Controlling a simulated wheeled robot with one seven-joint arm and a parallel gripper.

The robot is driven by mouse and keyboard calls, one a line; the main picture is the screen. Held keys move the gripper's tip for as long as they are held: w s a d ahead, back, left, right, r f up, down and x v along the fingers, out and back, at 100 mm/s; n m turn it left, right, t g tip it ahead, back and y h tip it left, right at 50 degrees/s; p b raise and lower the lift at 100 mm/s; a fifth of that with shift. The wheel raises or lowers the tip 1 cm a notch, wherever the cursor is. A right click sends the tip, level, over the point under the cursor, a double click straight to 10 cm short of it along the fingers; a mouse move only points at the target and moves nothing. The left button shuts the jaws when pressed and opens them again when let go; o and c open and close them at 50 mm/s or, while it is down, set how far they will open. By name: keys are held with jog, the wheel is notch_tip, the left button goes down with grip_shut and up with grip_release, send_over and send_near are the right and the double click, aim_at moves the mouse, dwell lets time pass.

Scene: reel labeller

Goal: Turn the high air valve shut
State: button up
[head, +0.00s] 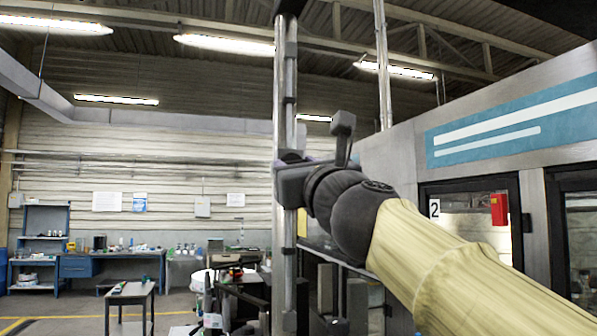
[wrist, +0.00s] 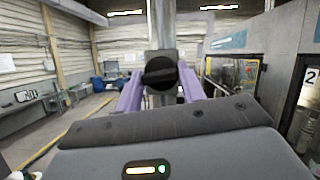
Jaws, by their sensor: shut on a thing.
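The high air valve (wrist: 160,73) shows in the wrist view as a dark round knob with a bar across it. The bar lies nearly level, crosswise to the upright pipe (wrist: 162,25) behind it. My gripper (wrist: 160,90) has its two purple fingers on either side of the knob and is shut on it. In the head view my gripper (head: 291,168) is up against the upright pipe (head: 284,240), at about mid-height of the picture. My own wrist hides the valve there.
A large grey machine with a blue-and-white panel (head: 515,122) and glazed doors stands close on the right. A small table (head: 131,296) and a blue workbench (head: 87,265) stand at the back left. Dark equipment (head: 240,298) stands low beside the pipe. The floor at left is partly clear.

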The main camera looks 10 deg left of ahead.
jog(key=shift+w+a+f+m+h, duration=0.15)
jog(key=shift+m+h, duration=0.15)
jog(key=shift+m, duration=0.6)
jog(key=shift+m+t+h, duration=0.3)
jog(key=shift+m+t, duration=0.1)
jog(key=shift+m, duration=0.3)
jog(key=o, duration=1)
jog(key=shift+c, duration=0.2)
